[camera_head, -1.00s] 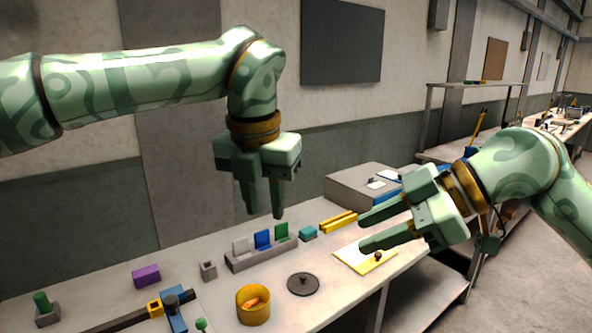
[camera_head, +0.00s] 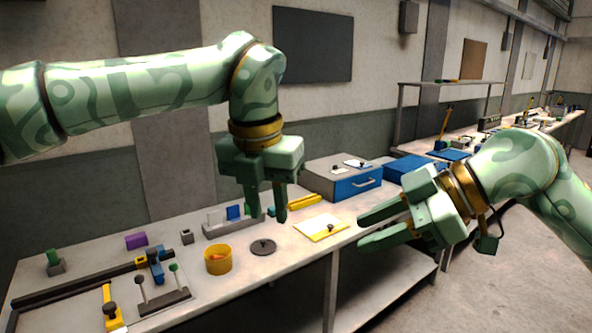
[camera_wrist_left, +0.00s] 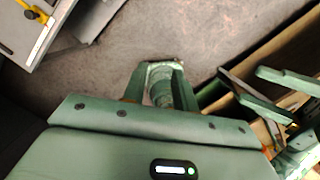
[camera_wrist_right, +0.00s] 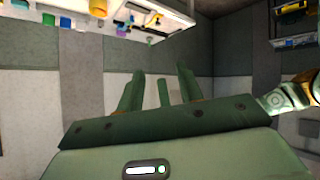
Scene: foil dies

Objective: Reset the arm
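My left gripper (camera_head: 268,204) hangs fingers-down in the head view, in front of the far right part of the bench (camera_head: 200,305). Its two fingers are apart with nothing between them. My right gripper (camera_head: 362,230) points left, to the right of the yellow-edged white plate (camera_head: 318,229) in the picture. Its fingers are also apart and empty. Both arms are raised and bent, and neither gripper touches anything. The fingers also show spread in the left wrist view (camera_wrist_left: 158,80) and the right wrist view (camera_wrist_right: 160,88).
The bench bears a yellow cup (camera_head: 218,262), a dark disc (camera_head: 263,247), a purple block (camera_head: 136,241), a grey slotted rack (camera_head: 222,230) and a lever stand (camera_head: 165,302). A grey box with a blue drawer (camera_head: 357,186) stands at the back. Open floor (camera_head: 490,280) lies at right.

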